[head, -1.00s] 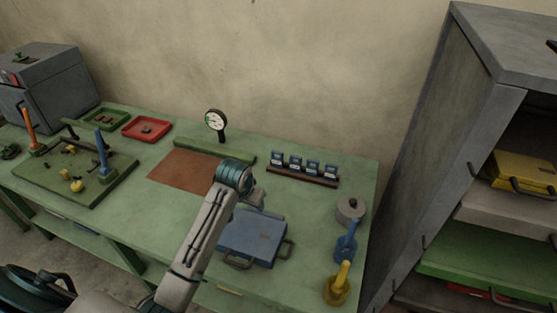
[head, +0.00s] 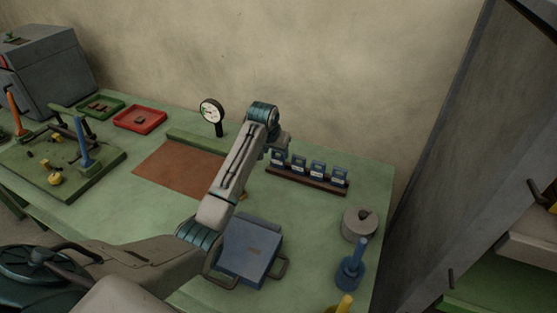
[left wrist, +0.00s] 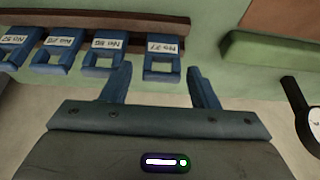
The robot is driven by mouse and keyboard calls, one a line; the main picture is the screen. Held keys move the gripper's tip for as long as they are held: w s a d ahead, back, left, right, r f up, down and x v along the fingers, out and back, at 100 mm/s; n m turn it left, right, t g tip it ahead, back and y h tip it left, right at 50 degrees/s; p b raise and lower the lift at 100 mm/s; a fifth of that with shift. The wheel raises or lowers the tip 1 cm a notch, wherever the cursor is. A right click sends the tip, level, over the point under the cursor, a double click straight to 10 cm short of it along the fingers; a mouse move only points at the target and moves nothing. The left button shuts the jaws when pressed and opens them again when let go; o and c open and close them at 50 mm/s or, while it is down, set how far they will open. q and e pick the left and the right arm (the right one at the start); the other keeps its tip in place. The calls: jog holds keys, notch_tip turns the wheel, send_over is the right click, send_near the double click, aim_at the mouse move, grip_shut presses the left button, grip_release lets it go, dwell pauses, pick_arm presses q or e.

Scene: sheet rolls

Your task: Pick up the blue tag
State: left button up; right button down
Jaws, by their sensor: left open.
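Several blue tags with white labels stand in a row on a dark brown rack (head: 310,181) at the back right of the bench. The leftmost blue tag (head: 279,158) in the head view is the one nearest my left gripper (head: 279,150). In the left wrist view that end tag (left wrist: 162,57) lies between the two fingertips of my open left gripper (left wrist: 160,82), with a gap on each side. The neighbouring tag (left wrist: 103,55) is just outside one finger. My right gripper is not in view.
A blue case (head: 250,248) lies on the green bench in front of the rack. A dial gauge (head: 212,112) stands left of my gripper, by a brown mat (head: 178,168). A grey round weight (head: 360,223) and a blue tool (head: 351,265) stand at the right.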

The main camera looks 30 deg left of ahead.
aim_at(278, 158)
pick_arm(q)
jog(key=shift+w+f, duration=0.25)
jog(key=shift+f, duration=0.25)
jog(key=shift+w+f, duration=0.2)
jog(key=shift+f, duration=0.1)
jog(key=p+x, duration=0.1)
jog(key=x, duration=0.3)
jog(key=shift+a+r+p, duration=0.1)
jog(key=shift+a+p, duration=0.05)
jog(key=shift+p, duration=0.15)
jog(key=shift+w+f, duration=0.25)
jog(key=shift+f, duration=0.25)
jog(key=shift+c, duration=0.8)
jog(key=c, duration=0.6)
jog(key=shift+c, duration=0.2)
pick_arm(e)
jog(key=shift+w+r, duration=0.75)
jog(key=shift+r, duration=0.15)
